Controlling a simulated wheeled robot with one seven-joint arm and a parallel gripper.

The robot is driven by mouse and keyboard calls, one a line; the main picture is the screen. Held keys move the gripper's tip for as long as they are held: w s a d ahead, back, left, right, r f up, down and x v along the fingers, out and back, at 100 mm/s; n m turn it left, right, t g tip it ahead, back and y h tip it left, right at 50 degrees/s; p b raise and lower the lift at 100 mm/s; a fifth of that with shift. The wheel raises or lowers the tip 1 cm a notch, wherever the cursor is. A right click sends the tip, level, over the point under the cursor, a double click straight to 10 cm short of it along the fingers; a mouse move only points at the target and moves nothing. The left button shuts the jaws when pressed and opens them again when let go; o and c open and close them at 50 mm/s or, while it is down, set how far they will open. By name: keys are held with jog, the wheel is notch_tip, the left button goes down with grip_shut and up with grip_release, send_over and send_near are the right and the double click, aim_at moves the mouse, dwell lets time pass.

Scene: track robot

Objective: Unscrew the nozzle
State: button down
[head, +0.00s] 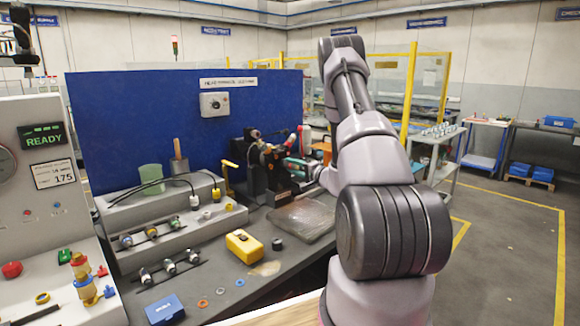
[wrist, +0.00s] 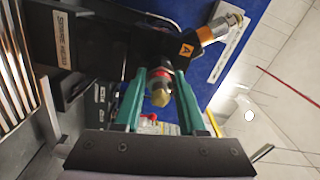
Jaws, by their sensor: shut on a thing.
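The nozzle (wrist: 160,97) is a small brass-coloured piece with a hexagonal look. In the wrist view it points toward the camera from a dark body with a red ring. My gripper (wrist: 158,78) has green fingers, one on each side of the nozzle's base, and is shut on it. The nozzle is still in line with the black machine part (wrist: 95,45) behind it. In the head view my gripper (head: 290,168) reaches the black machine (head: 262,160) by the blue panel; the nozzle itself is too small to make out there.
A second metal fitting (wrist: 228,22) juts from an arm marked "A". In the head view, a yellow box (head: 244,246), a dark knob (head: 277,244) and a blue box (head: 165,309) lie on the bench. Racks with several fittings stand at left. A grey mat (head: 303,220) lies before the machine.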

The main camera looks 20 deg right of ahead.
jog(key=n, duration=0.4)
jog(key=n, duration=0.3)
jog(key=shift+n, duration=0.9)
jog(key=shift+a+f+n, duration=0.15)
jog(key=shift+n, duration=0.35)
jog(key=shift+c, duration=2)
grip_release()
jog(key=shift+s+d, duration=0.1)
jog(key=shift+d, duration=0.15)
